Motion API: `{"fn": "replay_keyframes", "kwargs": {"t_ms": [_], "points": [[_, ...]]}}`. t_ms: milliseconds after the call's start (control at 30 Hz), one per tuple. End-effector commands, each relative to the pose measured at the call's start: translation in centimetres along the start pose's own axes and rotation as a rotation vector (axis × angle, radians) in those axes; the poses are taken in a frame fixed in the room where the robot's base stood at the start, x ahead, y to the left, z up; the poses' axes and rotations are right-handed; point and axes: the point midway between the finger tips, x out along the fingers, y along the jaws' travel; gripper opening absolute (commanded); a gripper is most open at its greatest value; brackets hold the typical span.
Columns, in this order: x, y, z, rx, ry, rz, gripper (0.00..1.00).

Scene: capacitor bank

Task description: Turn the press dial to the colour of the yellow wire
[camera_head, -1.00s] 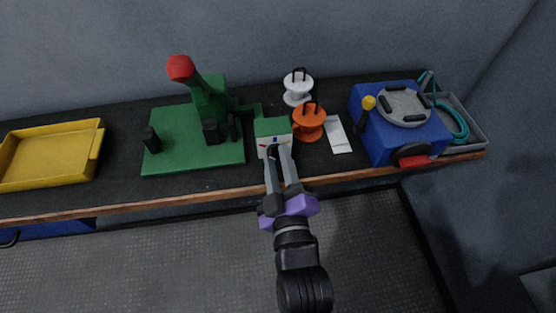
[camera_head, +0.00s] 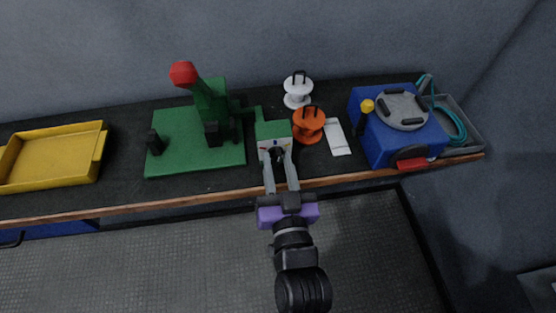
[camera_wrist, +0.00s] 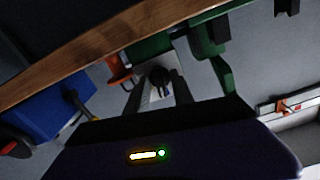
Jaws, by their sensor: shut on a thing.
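The green press (camera_head: 212,105) with a red-knobbed lever (camera_head: 183,73) stands on its green base on the bench. At its right is a green box with a pale front face, which bears small colour marks and the dark press dial (camera_head: 278,153). My gripper (camera_head: 277,150) reaches over the bench's front edge and is shut on the dial, one finger on each side. In the wrist view the dial (camera_wrist: 159,78) shows between the two fingers. The fingers partly hide the face, and I cannot tell which mark the dial points to. I cannot make out a yellow wire.
An orange spool (camera_head: 309,124) and a white spool (camera_head: 298,90) stand close right of the dial box. A white card (camera_head: 338,137), a blue machine (camera_head: 405,140) and a grey tray (camera_head: 474,128) with a teal coil lie further right. A yellow tray (camera_head: 50,157) is far left.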

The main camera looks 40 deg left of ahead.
Motion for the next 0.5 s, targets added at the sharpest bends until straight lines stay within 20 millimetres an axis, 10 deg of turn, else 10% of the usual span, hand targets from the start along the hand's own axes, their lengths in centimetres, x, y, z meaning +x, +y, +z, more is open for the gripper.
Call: {"fn": "replay_keyframes", "kwargs": {"t_ms": [500], "points": [[-0.05, -0.03, -0.01, 0.487, -0.003, 0.002, 0.0]]}}
